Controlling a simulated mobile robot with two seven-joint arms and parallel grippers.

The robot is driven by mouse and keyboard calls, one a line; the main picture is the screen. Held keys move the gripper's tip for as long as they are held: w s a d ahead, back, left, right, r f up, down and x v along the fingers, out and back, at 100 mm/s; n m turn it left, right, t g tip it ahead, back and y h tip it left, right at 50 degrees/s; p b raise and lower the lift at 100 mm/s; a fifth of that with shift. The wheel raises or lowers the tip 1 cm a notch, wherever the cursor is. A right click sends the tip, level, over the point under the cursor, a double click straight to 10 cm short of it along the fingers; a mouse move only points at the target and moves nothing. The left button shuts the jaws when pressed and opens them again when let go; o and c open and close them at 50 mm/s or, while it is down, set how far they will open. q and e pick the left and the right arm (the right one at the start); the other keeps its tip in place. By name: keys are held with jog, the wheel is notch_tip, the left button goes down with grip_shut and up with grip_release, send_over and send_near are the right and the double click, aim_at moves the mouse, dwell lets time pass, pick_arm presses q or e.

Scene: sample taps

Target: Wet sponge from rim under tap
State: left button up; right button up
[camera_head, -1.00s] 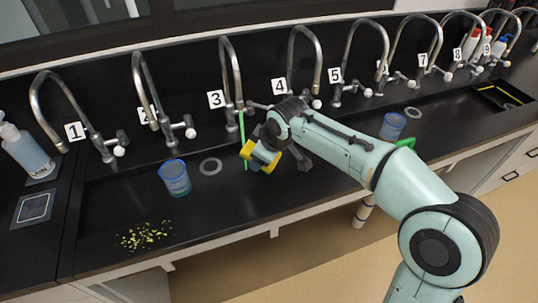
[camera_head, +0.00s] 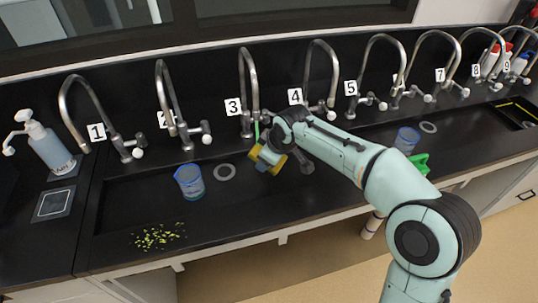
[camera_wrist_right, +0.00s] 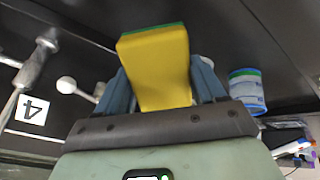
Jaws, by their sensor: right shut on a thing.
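My right gripper (camera_head: 268,156) is shut on a yellow sponge with a green side (camera_head: 278,166). It holds the sponge over the dark sink trough, low in front of the tap labelled 3 (camera_head: 249,88). A thin green vertical line shows between that tap's spout and the sponge; I cannot tell what it is. In the right wrist view the sponge (camera_wrist_right: 155,62) stands up between the two blue fingers, its green edge at the top. My left gripper is not in view.
A blue-rimmed beaker (camera_head: 190,182) and a grey ring (camera_head: 224,172) are left of the sponge. Yellow-green bits (camera_head: 157,237) lie on the front rim. Another beaker (camera_head: 406,139) and a green object (camera_head: 419,164) are right of my arm. A pump bottle (camera_head: 46,146) stands far left.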

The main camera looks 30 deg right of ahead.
jog(key=shift+s+b, duration=0.9)
jog(key=shift+s, duration=0.45)
jog(key=shift+s+b, duration=1.2)
jog(key=shift+s, duration=1.5)
jog(key=s+r+p, duration=0.1)
jog(key=s+r, duration=0.3)
jog(key=s, duration=0.1)
jog(key=shift+p, duration=0.35)
